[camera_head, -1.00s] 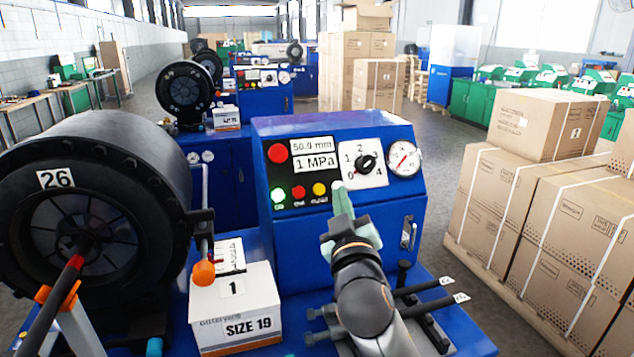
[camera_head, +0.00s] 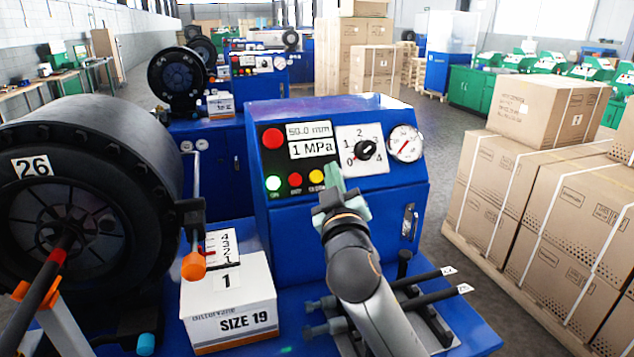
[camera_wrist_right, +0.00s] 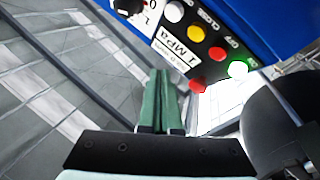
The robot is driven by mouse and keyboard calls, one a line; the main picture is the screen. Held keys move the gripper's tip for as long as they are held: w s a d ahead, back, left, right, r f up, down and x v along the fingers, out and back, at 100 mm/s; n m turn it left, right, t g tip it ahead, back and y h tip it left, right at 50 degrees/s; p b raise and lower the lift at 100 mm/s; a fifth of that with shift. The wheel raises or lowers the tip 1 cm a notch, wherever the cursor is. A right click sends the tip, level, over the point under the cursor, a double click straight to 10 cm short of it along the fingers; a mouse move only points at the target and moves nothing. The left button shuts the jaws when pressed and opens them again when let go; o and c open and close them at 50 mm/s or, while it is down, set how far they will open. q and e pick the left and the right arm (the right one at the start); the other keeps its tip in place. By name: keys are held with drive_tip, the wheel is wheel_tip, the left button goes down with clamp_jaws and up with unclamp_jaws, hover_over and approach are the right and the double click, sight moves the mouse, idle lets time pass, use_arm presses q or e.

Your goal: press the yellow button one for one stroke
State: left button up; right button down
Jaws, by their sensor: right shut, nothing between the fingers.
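The yellow button (camera_head: 316,176) is on the dark panel of the blue machine (camera_head: 340,220), right of a small red and a lit green button. In the wrist view the yellow button (camera_wrist_right: 195,34) sits beyond the fingertips, toward the upper right. My right gripper (camera_head: 333,173) is shut and empty, its green fingers pointing at the panel. In the head view its tips overlap the panel just right of the yellow button; contact cannot be told. The shut fingers also show in the wrist view (camera_wrist_right: 163,75). My left gripper is not in view.
A large red button (camera_head: 274,138), a rotary knob (camera_head: 365,150) and a gauge (camera_head: 405,143) share the panel. A white SIZE 19 box (camera_head: 230,298) and a big black drum (camera_head: 85,190) stand left. Cartons (camera_head: 545,200) stand right, across clear floor.

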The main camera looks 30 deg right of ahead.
sight(316, 177)
drive_tip(key=w+d+f+b, duration=0.1)
drive_tip(key=w+f+b, duration=0.1)
drive_tip(key=w, duration=0.3)
drive_tip(key=shift+f+b, duration=0.4)
drive_tip(key=shift+f, duration=0.3)
drive_tip(key=shift+d, duration=0.1)
idle(0.9)
drive_tip(key=shift+w+f, duration=0.1)
idle(0.4)
drive_tip(key=shift+w+d+f, duration=0.1)
drive_tip(key=shift+w+f, duration=0.05)
drive_tip(key=shift+w, duration=0.1)
drive_tip(key=shift+w+d+f+b, duration=0.1)
drive_tip(key=shift+w+f+b, duration=0.15)
drive_tip(key=shift+w+b, duration=0.15)
idle(0.7)
drive_tip(key=shift+s+r, duration=0.1)
drive_tip(key=shift+s+a+r+p, duration=0.2)
drive_tip(key=shift+s+r+p, duration=0.15)
drive_tip(key=shift+s+p, duration=0.3)
drive_tip(key=shift+r, duration=0.1)
